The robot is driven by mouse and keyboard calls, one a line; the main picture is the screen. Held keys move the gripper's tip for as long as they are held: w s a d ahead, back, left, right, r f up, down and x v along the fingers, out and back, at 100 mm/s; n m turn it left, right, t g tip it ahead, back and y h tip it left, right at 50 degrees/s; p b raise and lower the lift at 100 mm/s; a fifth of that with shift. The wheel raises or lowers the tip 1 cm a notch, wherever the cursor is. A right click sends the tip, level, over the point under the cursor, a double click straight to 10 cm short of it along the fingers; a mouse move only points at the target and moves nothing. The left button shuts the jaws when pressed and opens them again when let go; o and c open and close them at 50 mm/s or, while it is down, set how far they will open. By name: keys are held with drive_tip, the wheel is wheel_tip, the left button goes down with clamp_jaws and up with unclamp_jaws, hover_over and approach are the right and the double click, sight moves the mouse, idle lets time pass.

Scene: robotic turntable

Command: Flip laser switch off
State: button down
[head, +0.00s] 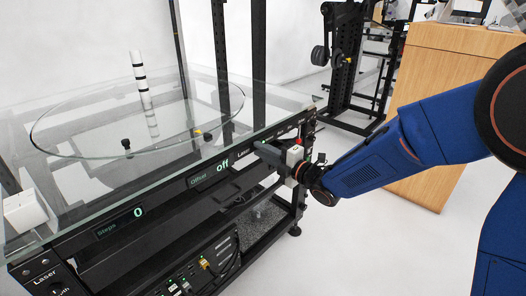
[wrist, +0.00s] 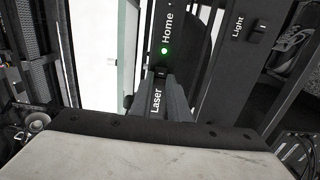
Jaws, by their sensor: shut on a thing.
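The Laser label (head: 243,154) is on the black front rail of the turntable frame, left of my gripper (head: 264,150). In the wrist view, the laser switch (wrist: 160,71) is a small dark part at the end of the Laser label, between my fingertips (wrist: 161,80). My gripper is shut on it, and the fingers partly hide it. A green light (wrist: 164,50) is lit just past the switch, towards the Home label (wrist: 167,27). The switch's exact position cannot be told.
The round glass turntable (head: 60,140) holds a black-and-white striped post (head: 141,80). Displays on the rail read Steps 0 (head: 120,220) and Offset off (head: 208,172). A Light switch (wrist: 262,27) is to the right in the wrist view. A wooden cabinet (head: 440,80) stands behind my arm.

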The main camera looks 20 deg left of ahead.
drive_tip(key=c, duration=1.7)
unclamp_jaws()
drive_tip(key=shift+d, duration=0.15)
drive_tip(key=v, duration=1.7)
drive_tip(key=shift+s, duration=0.15)
